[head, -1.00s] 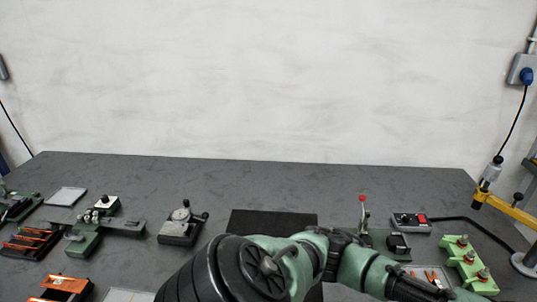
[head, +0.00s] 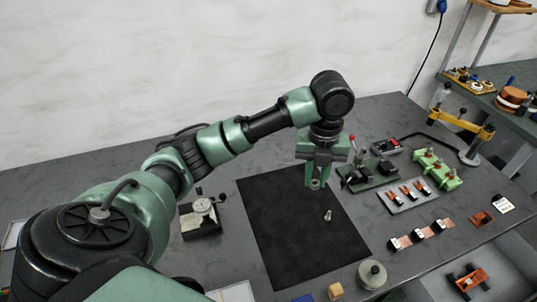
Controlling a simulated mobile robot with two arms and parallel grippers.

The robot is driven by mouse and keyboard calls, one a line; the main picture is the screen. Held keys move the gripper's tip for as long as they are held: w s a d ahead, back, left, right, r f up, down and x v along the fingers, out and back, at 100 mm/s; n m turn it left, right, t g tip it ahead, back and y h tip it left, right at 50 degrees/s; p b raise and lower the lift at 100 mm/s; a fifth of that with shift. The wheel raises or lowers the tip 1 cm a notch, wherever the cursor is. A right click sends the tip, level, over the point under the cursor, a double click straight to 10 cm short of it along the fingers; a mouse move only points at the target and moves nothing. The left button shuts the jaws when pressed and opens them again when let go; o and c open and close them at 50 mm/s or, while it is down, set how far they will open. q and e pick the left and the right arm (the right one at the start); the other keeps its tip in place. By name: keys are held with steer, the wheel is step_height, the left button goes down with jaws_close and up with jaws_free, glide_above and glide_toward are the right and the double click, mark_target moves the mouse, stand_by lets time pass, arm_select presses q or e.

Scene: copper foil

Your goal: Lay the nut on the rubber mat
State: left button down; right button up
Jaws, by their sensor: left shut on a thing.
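The rubber mat (head: 285,240) is a large black sheet lying flat in the middle of the bench. My left gripper (head: 316,184) points down above the mat's far right part. It is shut on a small grey thing, which looks like the nut (head: 316,183); the fingers hide most of it. A small pale bolt-like piece (head: 327,215) stands on the mat, just below and right of the gripper in the picture. The height of the gripper above the mat is hard to tell. My right gripper is out of view.
A dial gauge block (head: 201,218) stands left of the mat. A fixture with a red-knobbed lever (head: 370,175), a tray of orange-handled tools (head: 405,197) and a green terminal block (head: 437,168) lie to the right. A round grey weight (head: 372,274) and a wooden cube (head: 335,291) sit near the front.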

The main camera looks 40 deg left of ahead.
arm_select(q)
steer(key=shift+a+r, duration=0.2)
steer(key=shift+a, duration=0.05)
steer(key=shift+f, duration=0.2)
steer(key=p, duration=0.3)
glide_above(304, 226)
step_height(304, 226, down, 15)
steer(key=shift+s+r, duration=0.1)
steer(key=shift+r, duration=0.05)
step_height(304, 226, down, 5)
steer(key=shift+r+p, duration=0.15)
steer(key=shift+p, duration=0.35)
steer(key=shift+f, duration=0.2)
steer(key=c, duration=1.7)
jaws_free()
steer(key=o, duration=0.4)
steer(key=shift+o, duration=0.2)
